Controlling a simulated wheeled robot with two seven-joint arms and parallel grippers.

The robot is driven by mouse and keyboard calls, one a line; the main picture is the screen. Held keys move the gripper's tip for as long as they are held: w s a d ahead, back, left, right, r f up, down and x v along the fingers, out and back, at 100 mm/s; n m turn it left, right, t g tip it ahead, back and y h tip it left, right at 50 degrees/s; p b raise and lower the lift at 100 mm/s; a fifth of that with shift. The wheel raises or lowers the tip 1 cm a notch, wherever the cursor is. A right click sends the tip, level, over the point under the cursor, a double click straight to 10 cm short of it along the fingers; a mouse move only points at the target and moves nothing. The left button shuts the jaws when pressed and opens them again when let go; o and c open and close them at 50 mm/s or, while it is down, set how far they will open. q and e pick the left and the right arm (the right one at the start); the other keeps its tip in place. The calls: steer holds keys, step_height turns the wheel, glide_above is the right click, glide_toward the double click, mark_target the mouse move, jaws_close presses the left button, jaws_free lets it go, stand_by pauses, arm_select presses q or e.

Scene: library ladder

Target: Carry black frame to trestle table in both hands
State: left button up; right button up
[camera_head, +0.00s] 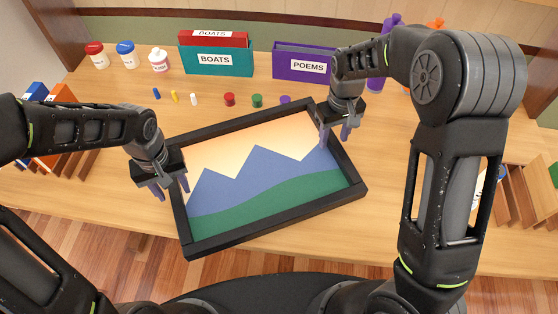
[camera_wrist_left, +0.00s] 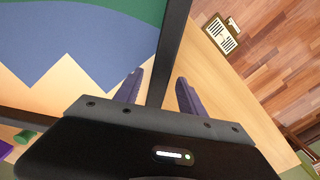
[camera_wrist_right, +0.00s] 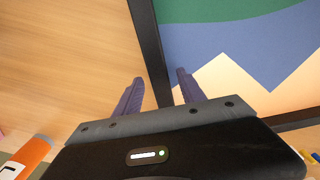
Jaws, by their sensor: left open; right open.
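The black frame (camera_head: 275,226) lies on a wooden table (camera_head: 410,150). It holds a picture of blue mountains, a green hill and an orange sky. My left gripper (camera_head: 171,189) is open at the frame's left side. In the left wrist view the frame's side bar (camera_wrist_left: 172,50) runs between its fingers (camera_wrist_left: 157,92). My right gripper (camera_head: 334,138) is open at the frame's right side. In the right wrist view the opposite side bar (camera_wrist_right: 148,45) passes between its fingers (camera_wrist_right: 160,92). I cannot tell whether any finger touches the frame.
Behind the frame stand a teal BOATS box (camera_head: 215,61), a purple POEMS box (camera_head: 290,66) and several lidded jars (camera_head: 127,55). Small coloured pieces (camera_head: 230,99) lie between. Book racks stand at the left (camera_head: 62,125) and right (camera_head: 530,195). A clipboard (camera_wrist_left: 222,33) lies on the floor.

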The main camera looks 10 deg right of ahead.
arm_select(q)
step_height(320, 180, up, 12)
stand_by(0.5)
arm_select(e)
steer(key=shift+r, duration=0.1)
step_height(320, 180, up, 12)
stand_by(0.6)
stand_by(0.4)
